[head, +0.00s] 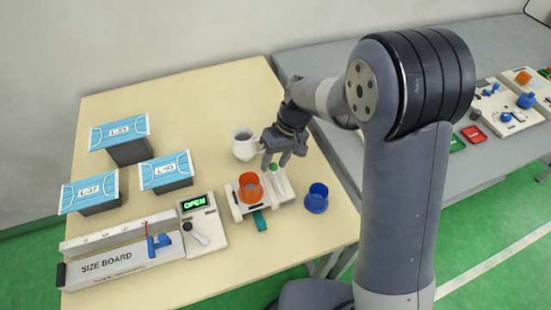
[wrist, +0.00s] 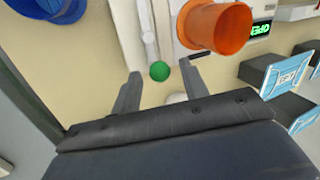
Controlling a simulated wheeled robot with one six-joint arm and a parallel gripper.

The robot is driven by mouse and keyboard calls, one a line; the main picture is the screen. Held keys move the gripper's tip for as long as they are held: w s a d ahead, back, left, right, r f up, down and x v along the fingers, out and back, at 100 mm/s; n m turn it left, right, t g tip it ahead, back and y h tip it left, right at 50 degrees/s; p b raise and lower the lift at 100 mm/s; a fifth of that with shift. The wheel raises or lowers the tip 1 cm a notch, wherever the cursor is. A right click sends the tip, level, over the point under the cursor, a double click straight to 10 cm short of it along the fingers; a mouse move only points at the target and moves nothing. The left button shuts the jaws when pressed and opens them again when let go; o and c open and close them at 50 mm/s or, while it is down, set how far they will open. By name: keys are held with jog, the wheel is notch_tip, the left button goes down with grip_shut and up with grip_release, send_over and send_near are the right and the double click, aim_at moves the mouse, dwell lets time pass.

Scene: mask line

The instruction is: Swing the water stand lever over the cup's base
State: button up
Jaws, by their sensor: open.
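The water stand (head: 234,202) is a pale base on the cream table holding an orange cup (head: 250,187), which also shows in the wrist view (wrist: 218,28). The stand's lever (head: 281,184) is a pale bar lying to the right of the orange cup, with a green knob (wrist: 160,71) at its end. My gripper (head: 275,164) is open just behind the stand. In the wrist view, the knob appears between the tips of my open gripper (wrist: 158,80). I cannot tell whether a finger touches it. The underside of the orange cup is hidden.
A blue cup (head: 317,198) stands right of the stand, and a white jug (head: 244,145) behind it. Left are a box with a green OPEN display (head: 194,203), the size board (head: 120,262) and several mask-topped dark boxes (head: 166,174). The front right table area is clear.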

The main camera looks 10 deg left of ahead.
jog(key=shift+c, duration=0.2)
grip_shut()
